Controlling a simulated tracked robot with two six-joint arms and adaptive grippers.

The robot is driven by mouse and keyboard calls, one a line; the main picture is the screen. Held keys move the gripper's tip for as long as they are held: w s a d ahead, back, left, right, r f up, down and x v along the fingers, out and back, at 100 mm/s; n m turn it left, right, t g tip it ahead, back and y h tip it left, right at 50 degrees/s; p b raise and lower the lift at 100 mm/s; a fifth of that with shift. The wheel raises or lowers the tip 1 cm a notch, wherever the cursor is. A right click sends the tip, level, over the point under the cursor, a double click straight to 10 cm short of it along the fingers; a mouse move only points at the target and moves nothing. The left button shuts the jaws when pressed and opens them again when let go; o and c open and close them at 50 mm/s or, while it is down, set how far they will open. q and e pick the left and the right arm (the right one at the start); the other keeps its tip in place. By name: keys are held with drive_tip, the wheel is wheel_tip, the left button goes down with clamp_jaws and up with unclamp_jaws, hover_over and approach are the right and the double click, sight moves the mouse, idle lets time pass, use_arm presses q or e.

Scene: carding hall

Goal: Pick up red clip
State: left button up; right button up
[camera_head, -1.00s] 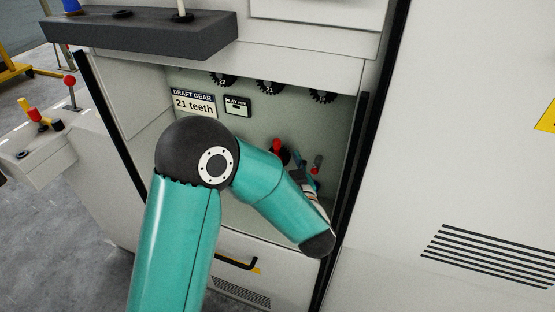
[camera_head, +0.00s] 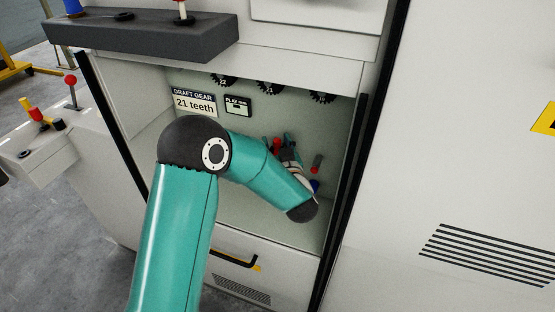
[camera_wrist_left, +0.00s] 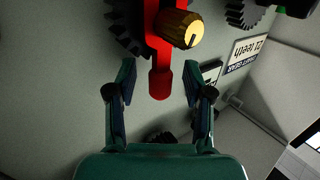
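The red clip (camera_wrist_left: 160,84) shows in the left wrist view as a red bar with a rounded lower end, in front of a dark gear (camera_wrist_left: 126,28). A brass knob (camera_wrist_left: 178,28) sits over its upper part. In the head view a small red part, seemingly the clip (camera_head: 278,144), shows on the recess back wall, partly hidden by my wrist. My left gripper (camera_wrist_left: 158,80) is open, with its fingers on either side of the clip's lower end and gaps on both sides. In the head view the gripper (camera_head: 288,139) is small and partly hidden. My right gripper is not in view.
Several dark gears (camera_head: 269,88) hang along the top of the recess. A "21 teeth" sign (camera_head: 194,103) and a small label (camera_head: 238,105) are on the back wall. A red-tipped grey peg (camera_head: 316,163) stands right of my wrist. The recess side walls bound the space.

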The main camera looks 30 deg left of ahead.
use_arm(q)
clamp_jaws()
drive_tip(key=shift+r, duration=0.1)
idle(0.3)
drive_tip(key=shift+r, duration=0.85)
wheel_tip(320, 180, up, 5)
drive_tip(key=shift+r+p, duration=0.1)
drive_tip(key=shift+p, duration=0.2)
drive_tip(key=f+b+v, duration=0.1)
drive_tip(key=v, duration=1.6)
drive_tip(key=w+a+r+p, duration=0.5)
drive_tip(key=w+a, duration=0.5)
drive_tip(key=shift+a, duration=0.4)
idle(1.2)
